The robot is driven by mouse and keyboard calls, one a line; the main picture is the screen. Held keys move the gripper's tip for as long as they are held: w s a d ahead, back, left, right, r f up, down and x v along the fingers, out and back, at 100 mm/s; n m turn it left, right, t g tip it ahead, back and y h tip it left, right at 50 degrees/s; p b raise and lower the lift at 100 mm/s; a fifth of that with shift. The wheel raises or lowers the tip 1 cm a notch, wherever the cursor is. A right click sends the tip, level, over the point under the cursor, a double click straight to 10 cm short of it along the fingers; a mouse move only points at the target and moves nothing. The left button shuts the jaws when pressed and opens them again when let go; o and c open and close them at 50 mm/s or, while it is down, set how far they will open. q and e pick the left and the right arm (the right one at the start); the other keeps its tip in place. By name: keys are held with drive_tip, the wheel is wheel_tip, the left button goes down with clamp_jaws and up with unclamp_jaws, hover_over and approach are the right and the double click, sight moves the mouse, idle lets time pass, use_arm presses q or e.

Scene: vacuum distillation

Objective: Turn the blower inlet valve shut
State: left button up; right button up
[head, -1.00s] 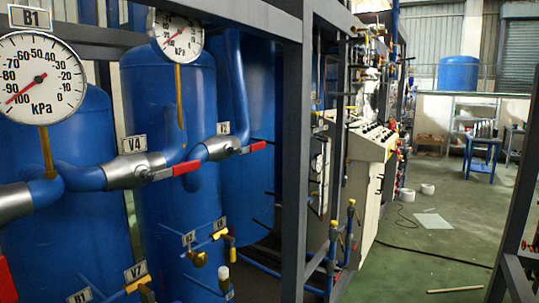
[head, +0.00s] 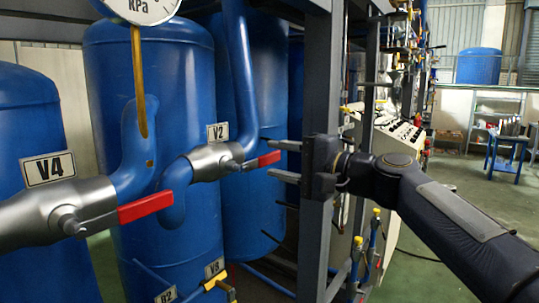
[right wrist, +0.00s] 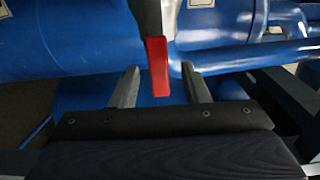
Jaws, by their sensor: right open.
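The valve tagged V2 (head: 211,161) is a grey body on a blue pipe, with a red lever (head: 262,160) pointing right along the pipe's line. My right gripper (head: 273,158) comes in from the right, open, its two fingers one above and one below the lever's end. In the right wrist view the red lever (right wrist: 158,67) reaches between the open fingers (right wrist: 160,84), with a gap on each side. The valve tagged V4 (head: 50,212) has a red lever (head: 145,206) also pointing right. No tag in view reads blower inlet. My left gripper is out of view.
A dark frame post (head: 319,240) stands just behind my right gripper. Large blue tanks (head: 150,85) stand behind the pipes. A pressure gauge (head: 146,8) is cut off at the top. Small yellow-handled valves (head: 216,281) sit low. Open floor (head: 470,180) lies to the right.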

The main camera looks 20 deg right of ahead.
drive_tip(key=shift+x, duration=1.4)
clamp_jaws()
